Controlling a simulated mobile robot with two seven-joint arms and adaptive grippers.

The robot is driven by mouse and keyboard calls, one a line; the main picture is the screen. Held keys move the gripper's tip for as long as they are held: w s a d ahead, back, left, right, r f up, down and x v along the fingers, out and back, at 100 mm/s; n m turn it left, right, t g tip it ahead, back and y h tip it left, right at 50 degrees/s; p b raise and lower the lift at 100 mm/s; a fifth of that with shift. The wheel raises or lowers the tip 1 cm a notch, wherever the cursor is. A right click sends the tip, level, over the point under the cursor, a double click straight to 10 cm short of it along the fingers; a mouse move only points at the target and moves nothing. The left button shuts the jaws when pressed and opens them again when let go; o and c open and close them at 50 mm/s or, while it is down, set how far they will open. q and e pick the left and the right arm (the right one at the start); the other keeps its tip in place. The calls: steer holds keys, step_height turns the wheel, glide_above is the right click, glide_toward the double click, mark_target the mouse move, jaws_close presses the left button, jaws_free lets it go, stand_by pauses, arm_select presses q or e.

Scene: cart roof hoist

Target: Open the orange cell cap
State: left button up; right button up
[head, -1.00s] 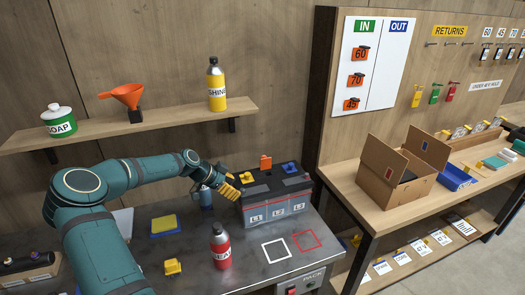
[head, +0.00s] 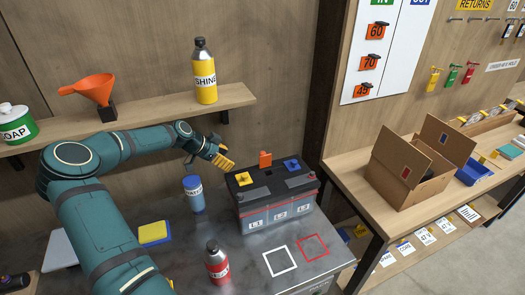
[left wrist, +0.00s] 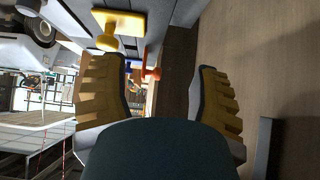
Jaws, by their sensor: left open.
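The battery (head: 278,213) stands on the grey bench, with cells marked L1, L2 and L3. The orange cell cap (head: 265,159) stands upright at the back of its top, between the flat yellow cap (head: 244,179) and blue cap (head: 292,165). My left gripper (head: 224,160) is open and empty, above and left of the battery, apart from the caps. In the left wrist view its fingers (left wrist: 155,68) are spread, with the orange cap (left wrist: 152,73) between them and a yellow cap (left wrist: 122,24) nearer the left finger. My right gripper is not in view.
A blue bottle (head: 194,194) stands left of the battery, and a red bottle (head: 217,263) in front. A yellow sponge (head: 154,233) lies further left. The wall shelf (head: 170,118) is behind my arm. White and red squares mark free bench at the front right.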

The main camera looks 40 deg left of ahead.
mark_target(262, 153)
arm_select(q)
steer(key=w+d, duration=0.1)
steer(key=w, duration=0.2)
steer(key=w+d, duration=0.2)
steer(key=w, duration=0.2)
steer(key=w+d, duration=0.2)
steer(key=w, duration=0.1)
steer(key=shift+w+d+p, duration=0.15)
steer(key=shift+d+p, duration=0.1)
steer(key=shift+p, duration=0.05)
steer(key=shift+x, duration=1)
steer(key=shift+w+d+f, duration=0.2)
steer(key=shift+w+f, duration=0.15)
steer(key=shift+w, duration=0.05)
steer(key=c, duration=1)
